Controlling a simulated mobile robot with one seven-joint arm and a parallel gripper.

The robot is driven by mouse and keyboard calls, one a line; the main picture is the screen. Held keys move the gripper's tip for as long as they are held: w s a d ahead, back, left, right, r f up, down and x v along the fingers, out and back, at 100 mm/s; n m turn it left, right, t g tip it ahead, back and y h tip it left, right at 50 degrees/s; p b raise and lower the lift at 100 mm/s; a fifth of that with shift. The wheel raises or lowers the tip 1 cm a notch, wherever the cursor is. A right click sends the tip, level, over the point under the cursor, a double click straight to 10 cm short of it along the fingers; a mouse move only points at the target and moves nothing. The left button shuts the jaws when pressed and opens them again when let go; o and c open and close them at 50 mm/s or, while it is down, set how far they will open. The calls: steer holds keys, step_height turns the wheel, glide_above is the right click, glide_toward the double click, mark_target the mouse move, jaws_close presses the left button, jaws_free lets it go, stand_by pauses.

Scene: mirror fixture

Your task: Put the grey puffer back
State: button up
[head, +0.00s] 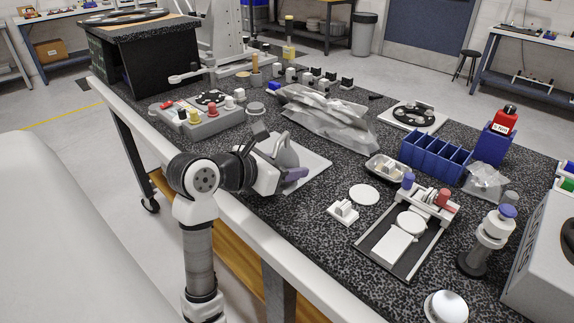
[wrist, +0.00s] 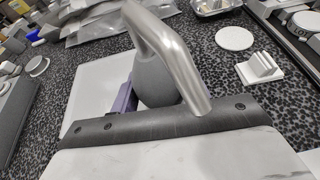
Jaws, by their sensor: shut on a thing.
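The grey puffer (head: 287,152), a rounded grey bulb narrowing toward the top, is at my gripper (head: 290,168) in the head view. My gripper is shut on it. In the wrist view the bulb (wrist: 155,82) is just beyond the gripper's dark front edge, with a purple piece (wrist: 125,98) to its left. A bent silver bar crosses in front of the bulb and hides part of it. A pale square mat (head: 318,167) lies under and beside the puffer. I cannot tell whether the puffer touches the mat.
A grey fixture with coloured knobs (head: 205,123) stands left and clear bags (head: 325,115) lie behind. To the right are a white block stand (head: 343,212), white disc (head: 364,194), metal dish (head: 385,168), blue bin (head: 434,157) and framed tray (head: 383,270). Some speckled table near the front edge is bare.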

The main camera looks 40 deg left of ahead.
steer(key=o, duration=0.7)
steer(key=shift+c, duration=0.2)
steer(key=shift+r+p, duration=0.2)
steer(key=shift+p, duration=0.1)
steer(key=b+v, duration=0.2)
steer(key=v, duration=1)
steer(key=shift+b, duration=0.3)
steer(key=shift+f, duration=0.1)
